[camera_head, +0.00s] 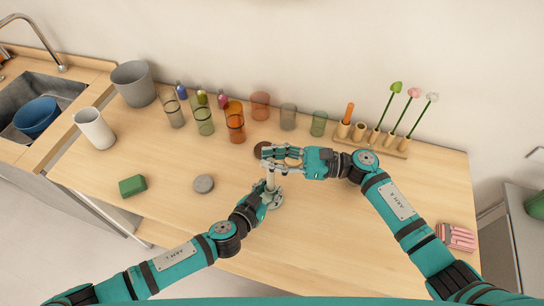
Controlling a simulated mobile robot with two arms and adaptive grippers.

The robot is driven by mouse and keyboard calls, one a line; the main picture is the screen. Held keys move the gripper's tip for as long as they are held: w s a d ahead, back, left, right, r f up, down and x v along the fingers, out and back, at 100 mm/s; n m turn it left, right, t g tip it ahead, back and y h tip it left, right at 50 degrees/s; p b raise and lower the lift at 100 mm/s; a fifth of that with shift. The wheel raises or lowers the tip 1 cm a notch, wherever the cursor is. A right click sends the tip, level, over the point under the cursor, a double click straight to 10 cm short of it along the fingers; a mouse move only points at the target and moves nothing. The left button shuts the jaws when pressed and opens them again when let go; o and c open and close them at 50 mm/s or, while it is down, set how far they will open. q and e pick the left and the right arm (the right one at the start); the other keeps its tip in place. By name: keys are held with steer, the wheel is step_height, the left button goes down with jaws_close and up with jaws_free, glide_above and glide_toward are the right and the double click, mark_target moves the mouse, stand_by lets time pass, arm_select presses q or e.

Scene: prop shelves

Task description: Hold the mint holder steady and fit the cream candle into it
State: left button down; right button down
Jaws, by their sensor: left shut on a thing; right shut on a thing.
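The cream candle (270,179) is upright near the middle of the table, its upper end at my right gripper (272,159). My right gripper comes in from the right and is shut on the candle. The mint holder (276,201) stands on the table directly below, partly covered by my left gripper (268,192). My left gripper is shut on the holder. The candle's lower end is at the holder's top; the fingers hide whether it is inside.
A dark brown round thing (262,150) lies just behind my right gripper. Several coloured glasses, such as an orange one (235,127), stand behind. A wooden rack (400,153) stands at the back right.

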steer(key=shift+f, duration=0.4)
steer(key=shift+f, duration=0.35)
steer(key=shift+f, duration=0.1)
stand_by(0.3)
steer(key=c, duration=1.3)
jaws_free()
steer(key=shift+o, duration=0.2)
steer(key=s+d, duration=0.1)
steer(key=d, duration=1.1)
steer(key=shift+s+f, duration=0.1)
